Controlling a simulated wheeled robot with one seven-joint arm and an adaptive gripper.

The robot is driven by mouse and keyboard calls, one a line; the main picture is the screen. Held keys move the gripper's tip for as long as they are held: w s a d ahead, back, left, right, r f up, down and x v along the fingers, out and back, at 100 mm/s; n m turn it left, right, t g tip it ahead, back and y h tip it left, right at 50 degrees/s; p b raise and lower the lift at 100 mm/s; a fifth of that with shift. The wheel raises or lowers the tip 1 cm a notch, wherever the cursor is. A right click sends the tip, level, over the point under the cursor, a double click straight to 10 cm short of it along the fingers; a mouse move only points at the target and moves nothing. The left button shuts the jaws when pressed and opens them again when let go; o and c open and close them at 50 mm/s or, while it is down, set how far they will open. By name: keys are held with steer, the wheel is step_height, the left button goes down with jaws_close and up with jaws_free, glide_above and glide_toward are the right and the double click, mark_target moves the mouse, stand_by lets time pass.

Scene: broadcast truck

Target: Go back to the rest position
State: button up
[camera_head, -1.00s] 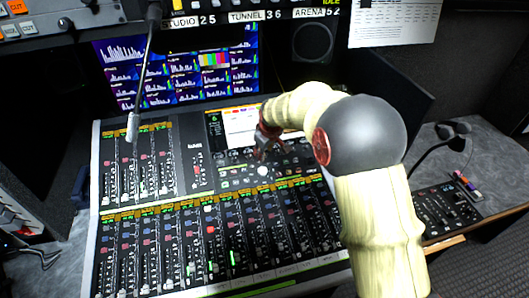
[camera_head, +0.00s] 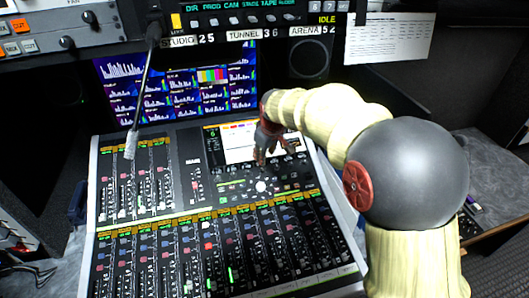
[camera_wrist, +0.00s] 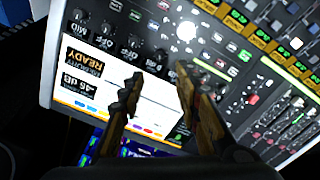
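My gripper (camera_head: 267,158) is in front of the upper right part of the mixing console (camera_head: 183,205), by its small lit screen (camera_head: 238,141). In the wrist view the two fingers of my gripper (camera_wrist: 155,78) stand apart with nothing between them. The console's lit screen (camera_wrist: 95,75) and its knobs and buttons lie beyond the fingertips. I cannot tell how far the fingertips are from the panel. My arm comes in from the right and hides the console's right edge in part.
A gooseneck microphone (camera_head: 130,145) hangs over the console's left side. A monitor (camera_head: 180,80) and a speaker (camera_head: 308,58) stand behind. A paper sheet (camera_head: 393,36) is on the wall. Side desk space lies at the right.

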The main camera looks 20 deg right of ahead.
steer(key=s+f+m+g, duration=0.2)
steer(key=s+f+m, duration=0.1)
steer(key=s, duration=0.6)
steer(key=s+r+m+t, duration=0.1)
steer(key=s+r, duration=0.3)
steer(key=s, duration=0.5)
steer(key=s+r+m+t, duration=0.1)
steer(key=s+r, duration=0.3)
steer(key=s, duration=0.5)
steer(key=s+r+m+t, duration=0.1)
steer(key=s+r, duration=0.3)
steer(key=s, duration=0.5)
steer(key=shift+s+d, duration=0.2)
steer(key=shift+f, duration=0.1)
